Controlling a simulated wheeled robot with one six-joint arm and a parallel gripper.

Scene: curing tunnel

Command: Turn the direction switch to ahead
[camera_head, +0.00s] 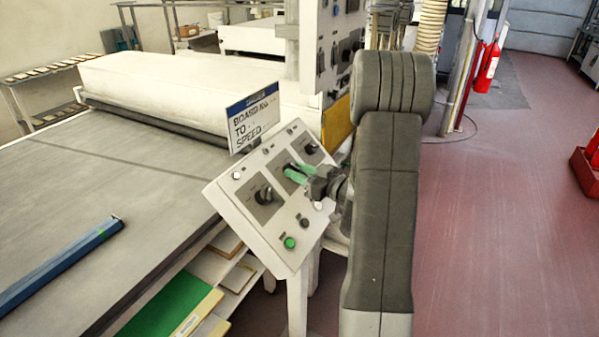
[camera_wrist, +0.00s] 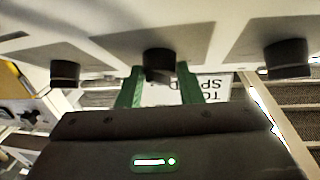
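A sloped white control panel (camera_head: 283,205) carries three dark rotary knobs on grey plates. The left knob (camera_head: 264,195) and right knob (camera_head: 310,149) are clear of my gripper. My gripper (camera_head: 293,172) has green fingers and is at the middle plate. In the wrist view, the middle knob (camera_wrist: 158,64) lies between my two fingers (camera_wrist: 160,70), with a gap on each side. The fingers are apart and do not appear to grip it. The labels are too small to read, so I cannot tell which knob is the direction switch or where it points.
A green button (camera_head: 289,243) and a dark button (camera_head: 304,222) sit low on the panel. A sign (camera_head: 253,120) stands at its upper edge. The conveyor bed (camera_head: 100,185) is at left with a blue bar (camera_head: 60,265). Open red floor (camera_head: 500,210) lies right.

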